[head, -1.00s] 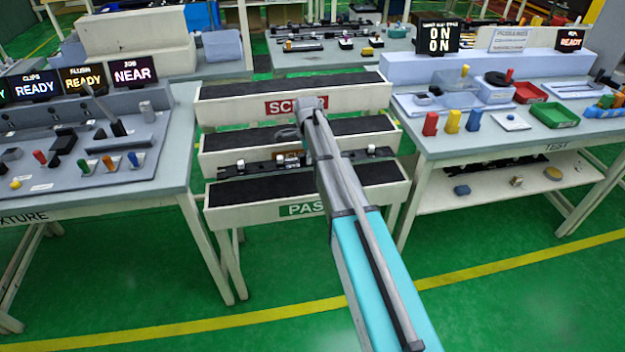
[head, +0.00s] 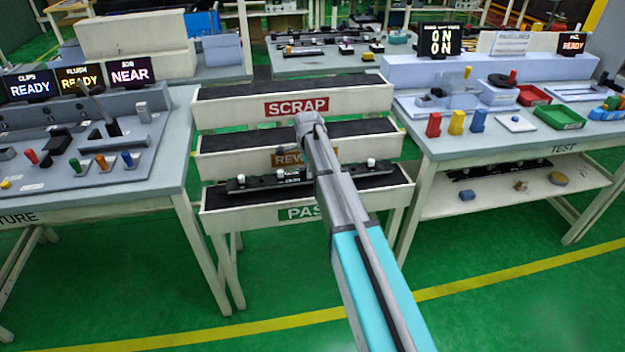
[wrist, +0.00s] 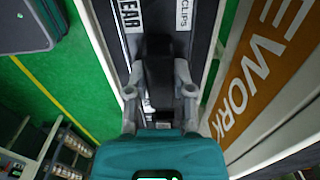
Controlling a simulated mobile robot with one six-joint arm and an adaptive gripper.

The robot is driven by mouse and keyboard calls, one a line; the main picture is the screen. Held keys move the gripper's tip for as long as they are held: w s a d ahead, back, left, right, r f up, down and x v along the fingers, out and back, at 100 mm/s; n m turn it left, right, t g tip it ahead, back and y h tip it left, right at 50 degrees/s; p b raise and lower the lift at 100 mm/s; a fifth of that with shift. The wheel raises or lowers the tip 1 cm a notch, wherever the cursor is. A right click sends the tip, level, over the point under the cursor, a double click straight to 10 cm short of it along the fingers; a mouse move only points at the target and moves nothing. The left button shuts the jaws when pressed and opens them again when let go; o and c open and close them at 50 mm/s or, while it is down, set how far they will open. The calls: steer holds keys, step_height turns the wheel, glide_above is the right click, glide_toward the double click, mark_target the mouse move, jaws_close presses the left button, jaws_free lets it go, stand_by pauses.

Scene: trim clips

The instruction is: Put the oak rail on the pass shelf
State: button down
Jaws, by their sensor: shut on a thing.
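A dark rail (head: 265,182) with white knobs lies level across the pass shelf (head: 250,216), the lowest and nearest of three stepped shelves. It looks black, not wood-coloured. I cannot tell whether it touches the shelf's dark top or hangs just above it. In the wrist view my gripper (wrist: 159,88) is shut on the rail's dark middle part, with one finger on each side. White labels on the rail (wrist: 130,15) show there. In the head view my arm hides the gripper, the rail's middle and part of the PASS sign.
Behind stand the rework shelf (head: 225,163) and the scrap shelf (head: 225,115); the visible parts of their tops look bare. A fixture table (head: 150,180) stands at left and a test table (head: 440,145) at right, with another rail (head: 495,168) on its lower shelf.

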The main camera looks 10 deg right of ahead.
steer(key=shift+f+b, duration=1.9)
steer(key=shift+f, duration=0.1)
steer(key=shift+c, duration=2.4)
jaws_free()
step_height(320, 180, up, 12)
steer(key=p, duration=1.2)
